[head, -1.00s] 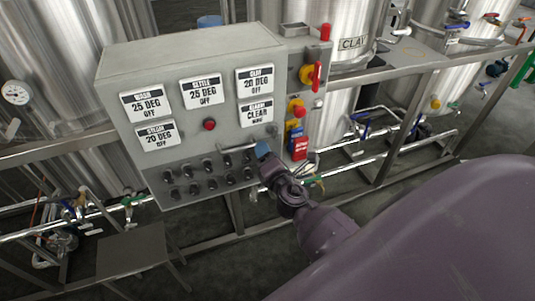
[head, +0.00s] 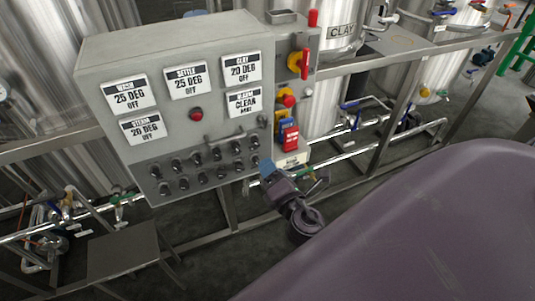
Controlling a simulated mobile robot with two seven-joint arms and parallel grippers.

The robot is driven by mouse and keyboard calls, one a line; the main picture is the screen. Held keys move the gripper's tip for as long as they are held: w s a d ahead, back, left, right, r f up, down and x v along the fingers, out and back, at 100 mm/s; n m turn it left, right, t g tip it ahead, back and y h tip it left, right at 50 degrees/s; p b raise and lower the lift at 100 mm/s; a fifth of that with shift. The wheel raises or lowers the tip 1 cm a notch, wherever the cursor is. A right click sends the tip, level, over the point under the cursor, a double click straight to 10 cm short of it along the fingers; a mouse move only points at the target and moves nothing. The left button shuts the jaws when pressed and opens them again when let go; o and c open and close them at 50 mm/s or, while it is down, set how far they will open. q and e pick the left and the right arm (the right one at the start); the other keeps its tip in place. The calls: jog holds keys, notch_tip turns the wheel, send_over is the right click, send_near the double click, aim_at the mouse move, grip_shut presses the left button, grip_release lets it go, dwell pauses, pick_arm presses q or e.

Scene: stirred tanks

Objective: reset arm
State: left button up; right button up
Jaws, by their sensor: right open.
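My right gripper (head: 268,170) is in the head view, just off the lower right corner of a grey control box (head: 175,65). It is open, and I see nothing held in it. My purple right arm fills the lower right of the view. The box front carries several label plates, a red button (head: 197,114), a bar handle (head: 239,134) and rows of black knobs (head: 199,180). My left gripper is not in view.
A red rotary switch (head: 304,63), a red push button (head: 289,100) and blue and red tags (head: 289,138) sit on the panel's right side. Steel tanks (head: 341,40) stand behind. Pipes and rails (head: 385,145) run right. A small grey platform (head: 122,252) stands lower left.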

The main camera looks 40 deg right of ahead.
jog(key=shift+s, duration=0.3)
dwell(0.5)
jog(key=s+a+f+m+g+y, duration=0.1)
jog(key=s+f+m, duration=0.3)
jog(key=m, duration=0.6)
jog(key=s+a+f+m+g+y, duration=0.1)
jog(key=s+f+m+g+y, duration=0.2)
jog(key=f+m, duration=0.6)
jog(key=shift+s+f+m+g, duration=0.15)
jog(key=shift+s+m+g, duration=0.6)
jog(key=shift+s, duration=0.4)
